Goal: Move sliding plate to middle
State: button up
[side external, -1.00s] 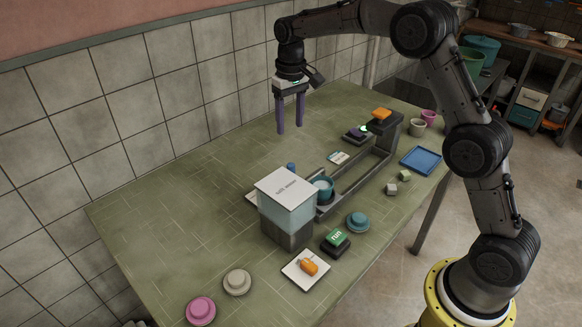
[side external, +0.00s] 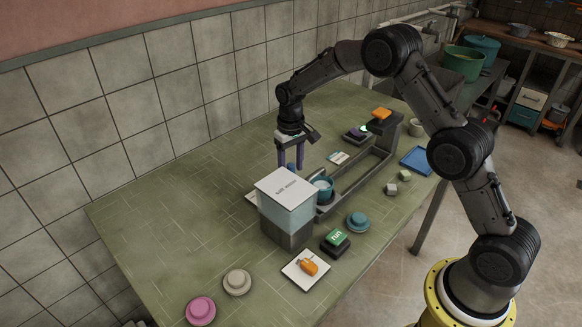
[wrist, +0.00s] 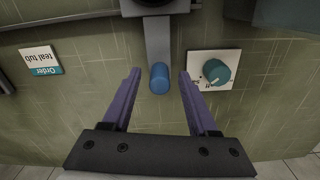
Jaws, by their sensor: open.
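The sliding plate appears to be the grey bar (wrist: 158,40) in the wrist view, with an upright blue peg (wrist: 159,80) at its near end. The peg's top also shows in the side view (side external: 291,167), behind the soy milk box (side external: 287,190). The box hides most of the plate. My gripper (wrist: 160,74) is open, its two purple fingers on either side of the blue peg with gaps on both sides. In the side view my gripper (side external: 291,163) hangs low over the table behind the box.
A teal dial (wrist: 216,72) on a white panel sits just right of my fingers. An order card (wrist: 40,62) reads "teal tub". A teal tub (side external: 323,188) stands beside the box on a grey rail frame (side external: 352,187). A green run button (side external: 336,238) is in front.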

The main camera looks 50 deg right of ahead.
jog(key=shift+f, duration=0.3)
grip_shut()
jog(key=shift+r, duration=0.1)
dwell(1.2)
